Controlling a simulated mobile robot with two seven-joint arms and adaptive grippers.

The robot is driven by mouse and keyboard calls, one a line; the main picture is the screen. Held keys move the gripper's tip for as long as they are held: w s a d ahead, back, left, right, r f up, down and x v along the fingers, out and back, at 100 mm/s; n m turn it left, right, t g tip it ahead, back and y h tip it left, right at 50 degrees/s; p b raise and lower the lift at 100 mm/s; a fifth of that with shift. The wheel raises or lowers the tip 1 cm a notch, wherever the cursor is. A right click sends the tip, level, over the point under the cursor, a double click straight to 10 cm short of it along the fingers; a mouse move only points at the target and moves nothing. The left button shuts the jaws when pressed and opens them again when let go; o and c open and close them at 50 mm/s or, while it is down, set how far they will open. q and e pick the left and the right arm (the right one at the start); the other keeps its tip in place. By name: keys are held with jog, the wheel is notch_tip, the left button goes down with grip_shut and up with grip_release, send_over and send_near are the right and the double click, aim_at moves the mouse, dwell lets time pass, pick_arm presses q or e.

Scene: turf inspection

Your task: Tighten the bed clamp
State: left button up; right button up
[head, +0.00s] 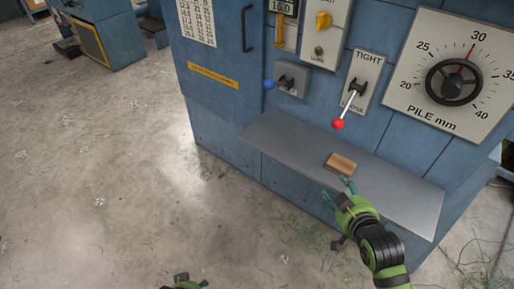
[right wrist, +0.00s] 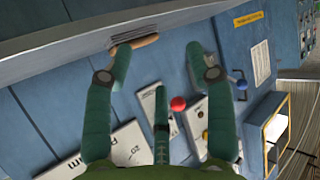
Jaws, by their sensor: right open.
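The bed clamp lever (head: 350,102) has a red knob and sits on a plate marked TIGHT at its top; the lower word is partly hidden. The lever points down and slightly left, away from TIGHT. Its red knob also shows in the right wrist view (right wrist: 178,103), beyond the fingers. My right gripper (head: 338,191) is open and empty at the front edge of the grey shelf, below the lever and apart from it. Its spread fingers show in the right wrist view (right wrist: 160,57). My left gripper (head: 186,284) is barely in frame at the bottom edge.
A wooden brush-like block (head: 341,163) lies on the grey shelf (head: 290,140), close to my right fingers. A blue-knobbed lever (head: 285,82) is left of the clamp. A pile dial (head: 452,85) is on the right. Open floor lies to the left.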

aim_at(340, 128)
jog(key=w+r+t, duration=0.1)
jog(key=w+r, duration=0.2)
jog(key=w+r+t, duration=0.2)
jog(key=w+r, duration=0.1)
jog(key=w+d+r+n+t+y, duration=0.1)
jog(key=w+r+t, duration=0.1)
jog(key=w+r, duration=0.1)
jog(key=shift+w+r, duration=0.3)
jog(key=shift+r, duration=0.15)
pick_arm(q)
jog(key=s+f+b, duration=0.1)
jog(key=s+f, duration=0.2)
jog(key=f, duration=0.6)
jog(key=shift+s+a+g, duration=0.25)
jog(key=shift+s+g, duration=0.05)
jog(key=shift+s, duration=0.05)
pick_arm(e)
jog(key=w, duration=0.3)
jog(key=w+a, duration=0.1)
jog(key=w, duration=0.2)
jog(key=shift+w+a, duration=0.1)
jog(key=shift+w, duration=0.05)
grip_shut()
